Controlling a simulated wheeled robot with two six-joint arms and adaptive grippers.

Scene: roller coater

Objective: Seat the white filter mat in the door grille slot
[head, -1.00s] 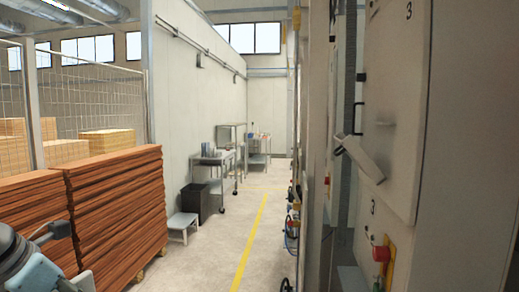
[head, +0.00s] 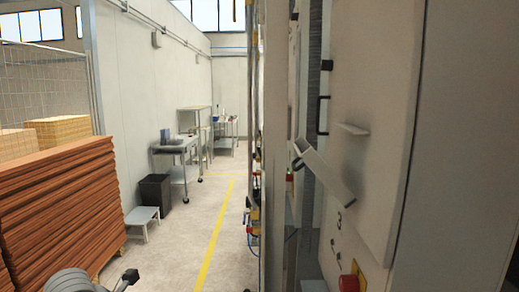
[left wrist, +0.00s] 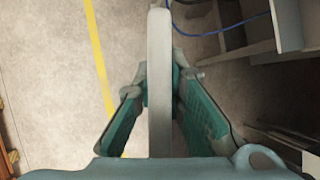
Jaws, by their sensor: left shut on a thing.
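In the left wrist view my left gripper (left wrist: 160,90) is shut on a narrow pale strip, the white filter mat (left wrist: 159,50), seen edge-on between the teal finger pads. The mat points up the picture, past the fingertips. In the head view only a grey part of my left arm (head: 75,280) shows at the bottom left; its gripper and the mat are out of that view. A pale cabinet door (head: 375,120) stands at the right, with a tilted pale flap (head: 325,170) sticking out. I cannot make out the grille slot. My right gripper is not in view.
A red button (head: 349,283) sits low on the cabinet. A stack of brown boards (head: 60,205) stands at the left. A step stool (head: 142,215), black bin (head: 155,190) and metal trolley (head: 178,147) line the wall. The aisle floor (head: 185,250) between is clear.

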